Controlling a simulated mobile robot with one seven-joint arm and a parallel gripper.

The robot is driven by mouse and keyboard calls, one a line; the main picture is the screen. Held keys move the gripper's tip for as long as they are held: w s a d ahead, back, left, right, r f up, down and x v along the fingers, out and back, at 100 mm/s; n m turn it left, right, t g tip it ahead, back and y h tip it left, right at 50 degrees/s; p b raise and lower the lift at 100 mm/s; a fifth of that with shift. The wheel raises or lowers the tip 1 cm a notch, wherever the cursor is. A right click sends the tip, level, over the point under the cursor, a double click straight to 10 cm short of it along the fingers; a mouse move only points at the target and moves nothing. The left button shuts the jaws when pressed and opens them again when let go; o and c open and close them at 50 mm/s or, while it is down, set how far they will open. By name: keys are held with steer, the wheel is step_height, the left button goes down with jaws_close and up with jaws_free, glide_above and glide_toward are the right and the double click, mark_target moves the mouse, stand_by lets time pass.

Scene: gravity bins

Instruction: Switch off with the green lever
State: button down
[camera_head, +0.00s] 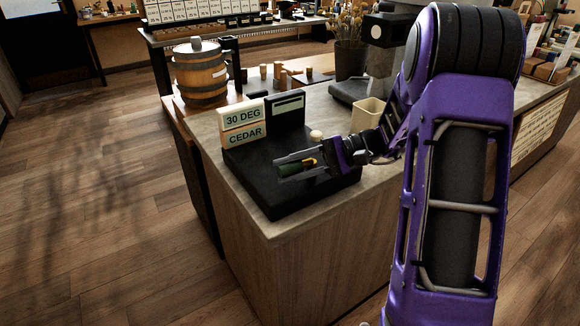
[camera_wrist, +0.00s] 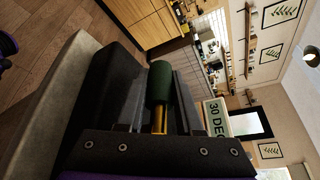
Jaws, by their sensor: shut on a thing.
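The green lever (camera_head: 289,168) has a dark green grip and a brass stem. It lies roughly level above the black base (camera_head: 268,205) on the counter corner. In the wrist view the green grip (camera_wrist: 160,80) and its brass stem stand in the middle. My gripper (camera_head: 300,168) reaches in from the right, and its thin grey fingers lie along both sides of the lever. It is shut on the green lever. The exact contact line between fingers and lever is hard to see.
Signs reading "30 DEG" (camera_head: 243,117) and "CEDAR" (camera_head: 245,136) stand behind the lever, beside a black slotted panel (camera_head: 287,107). A wooden barrel (camera_head: 201,72), a cream container (camera_head: 367,115) and a potted plant (camera_head: 350,55) are farther back. The floor at left is clear.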

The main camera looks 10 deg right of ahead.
steer(key=shift+s+n+g, duration=0.25)
steer(key=shift+n+g, duration=0.25)
steer(key=shift+g, duration=0.3)
steer(key=c, duration=0.6)
jaws_free()
steer(key=shift+d, duration=0.1)
steer(key=p+v, duration=0.1)
steer(key=v, duration=1.6)
steer(key=shift+d+r+p, duration=0.1)
steer(key=shift+d+p, duration=0.05)
steer(key=shift+p, duration=0.2)
